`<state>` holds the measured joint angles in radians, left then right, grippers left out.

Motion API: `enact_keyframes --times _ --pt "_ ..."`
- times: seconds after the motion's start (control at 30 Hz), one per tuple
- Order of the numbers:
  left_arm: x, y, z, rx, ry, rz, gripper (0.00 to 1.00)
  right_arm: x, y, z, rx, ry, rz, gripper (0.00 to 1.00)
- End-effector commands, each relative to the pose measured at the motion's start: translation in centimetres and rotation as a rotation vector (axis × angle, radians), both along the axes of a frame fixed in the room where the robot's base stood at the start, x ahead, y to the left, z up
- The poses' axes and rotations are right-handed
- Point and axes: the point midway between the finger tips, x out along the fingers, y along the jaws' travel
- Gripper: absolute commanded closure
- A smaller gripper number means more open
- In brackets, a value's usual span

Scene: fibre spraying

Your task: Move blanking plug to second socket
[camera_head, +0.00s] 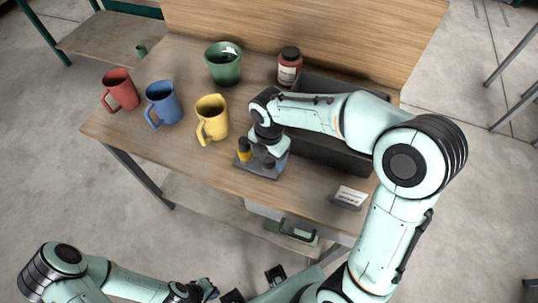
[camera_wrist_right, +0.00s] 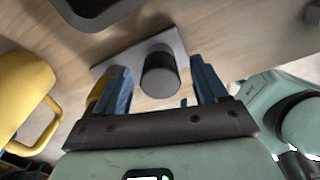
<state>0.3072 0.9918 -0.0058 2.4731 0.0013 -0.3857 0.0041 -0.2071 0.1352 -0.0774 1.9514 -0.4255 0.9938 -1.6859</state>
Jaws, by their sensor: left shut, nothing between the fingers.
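A small grey plate (camera_head: 258,171) lies near the table's front edge, and it also shows in the right wrist view (camera_wrist_right: 172,40). A dark grey cylinder (camera_wrist_right: 160,76) stands on it; I cannot tell for sure whether this is the blanking plug. A yellow piece with a dark top (camera_head: 244,150) stands at the plate's left; in the wrist view it is partly behind a finger. My right gripper (camera_wrist_right: 161,88) is open, its blue fingers on either side of the dark cylinder with gaps. The sockets are not clearly visible. My left gripper (camera_head: 207,291) is shut and empty, low in the head view, away from the table.
Red (camera_head: 121,89), blue (camera_head: 163,103) and yellow (camera_head: 212,119) mugs stand left of the plate. A green pot (camera_head: 223,63) and a red-brown jar (camera_head: 289,66) stand behind. A dark bin (camera_head: 322,155) is at the right, with a small label stand (camera_head: 349,197) in front.

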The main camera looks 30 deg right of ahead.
Motion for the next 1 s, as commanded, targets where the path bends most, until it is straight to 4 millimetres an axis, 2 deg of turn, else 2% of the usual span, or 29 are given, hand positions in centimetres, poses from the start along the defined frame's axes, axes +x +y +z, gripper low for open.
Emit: enact_keyframes --times 0.17,0.27,0.7,0.83,1.0 --pt "0.0 0.0 0.1 0.000 -0.001 0.000 1.00 0.0 0.0 0.4 0.000 -0.001 0.000 0.28" --pt "0.2 0.0 0.3 0.000 -0.002 0.000 1.00 0.1 0.0 1.5 0.000 -0.003 0.000 0.28" --pt "1.4 0.0 2.0 0.000 -0.016 0.000 1.00 0.1 0.0 10.9 0.001 -0.005 0.001 0.28" --pt "1.6 0.0 2.3 0.000 -0.019 0.000 1.00 0.1 0.0 12.5 0.000 -0.003 0.001 0.28" --pt "1.7 0.0 2.5 0.000 -0.019 0.000 1.00 0.0 0.0 13.4 0.000 -0.001 0.001 0.28"
